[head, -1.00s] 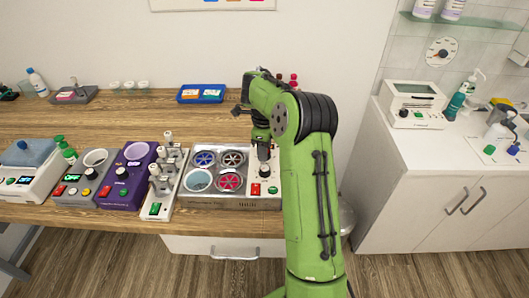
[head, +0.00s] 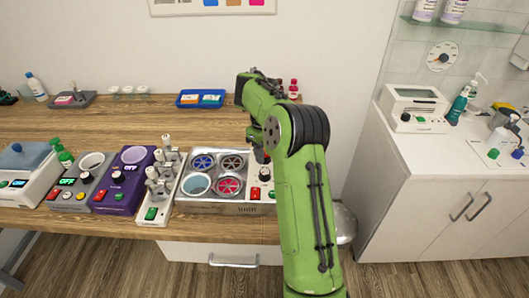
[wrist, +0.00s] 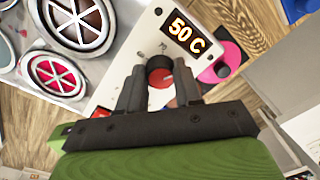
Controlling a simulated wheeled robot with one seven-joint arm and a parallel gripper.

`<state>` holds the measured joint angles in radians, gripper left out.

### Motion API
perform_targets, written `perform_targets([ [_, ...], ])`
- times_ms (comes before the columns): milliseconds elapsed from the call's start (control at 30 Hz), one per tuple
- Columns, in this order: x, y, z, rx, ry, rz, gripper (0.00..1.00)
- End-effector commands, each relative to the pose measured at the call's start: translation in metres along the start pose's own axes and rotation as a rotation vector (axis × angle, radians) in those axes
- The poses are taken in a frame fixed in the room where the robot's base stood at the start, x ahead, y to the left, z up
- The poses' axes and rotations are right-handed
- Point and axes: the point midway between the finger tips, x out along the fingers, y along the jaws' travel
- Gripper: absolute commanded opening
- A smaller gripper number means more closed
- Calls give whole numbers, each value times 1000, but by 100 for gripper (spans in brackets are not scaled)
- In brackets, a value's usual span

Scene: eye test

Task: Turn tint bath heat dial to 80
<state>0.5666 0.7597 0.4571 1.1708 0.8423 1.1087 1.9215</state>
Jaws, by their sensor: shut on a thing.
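The tint bath (head: 185,208) is a metal box with several round wells, some under spoked lids, on the wooden bench in the head view. Its display (wrist: 187,32) reads 50 C in the wrist view. The heat dial (wrist: 159,64) is a round knob with a black and red face, beside the display. My gripper (wrist: 159,78) is shut on the dial, with one dark finger on each side of it. In the head view my gripper (head: 262,157) is at the right part of the bath, partly hidden by my green arm.
A red switch (head: 254,193) is on the bath's front right. A blue tray (head: 201,99) lies behind. A white cabinet (head: 400,215) stands to the right.

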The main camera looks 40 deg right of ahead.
Motion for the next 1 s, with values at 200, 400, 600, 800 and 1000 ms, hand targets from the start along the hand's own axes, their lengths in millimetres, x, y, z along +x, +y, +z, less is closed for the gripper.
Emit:
perform_targets([
  [200, -2, -1, 1, 0, -5, -4, 4],
  [400, -2, -1, 1, -1, -4, -3, 52],
  [600, -1, 0, 0, -1, -2, -2, 60],
  [800, -10, 0, 1, -2, -2, -3, 60],
  [1000, -64, 0, 1, -1, -5, -6, 60],
])
